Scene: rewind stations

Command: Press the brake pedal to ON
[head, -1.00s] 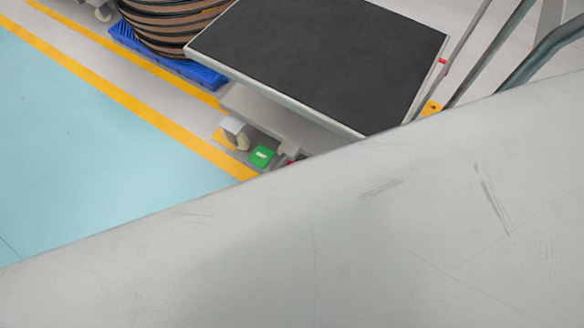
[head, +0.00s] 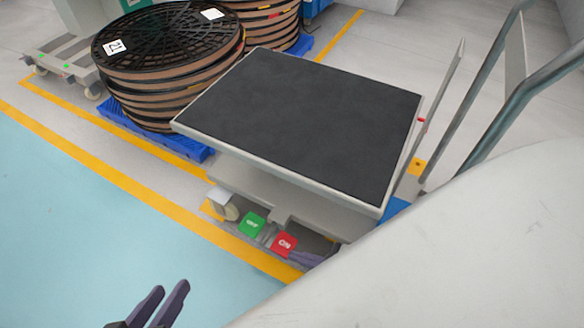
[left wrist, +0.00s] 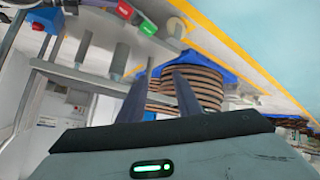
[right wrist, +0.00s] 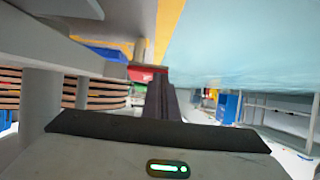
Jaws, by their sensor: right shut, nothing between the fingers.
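The cart (head: 240,178) has a black top and two brake pedals low at its near side. The green OFF pedal (head: 251,223) is on the left and the red ON pedal (head: 284,244) on the right. The red pedal (left wrist: 124,10) and green pedal (left wrist: 148,28) also show in the left wrist view. My right gripper (head: 304,259) is shut and empty, just right of the red pedal. In the right wrist view its fingertips point at the red pedal (right wrist: 148,69); I cannot tell whether they touch. My left gripper (head: 168,292) is open and empty, over the blue floor.
Reels (head: 165,70) stand on blue pallets (head: 190,147) behind the cart. A caster (head: 229,208) is left of the pedals. The cart's handle rails (head: 490,100) rise at the right. My pale arm covers the lower right. The blue floor (head: 70,220) is clear.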

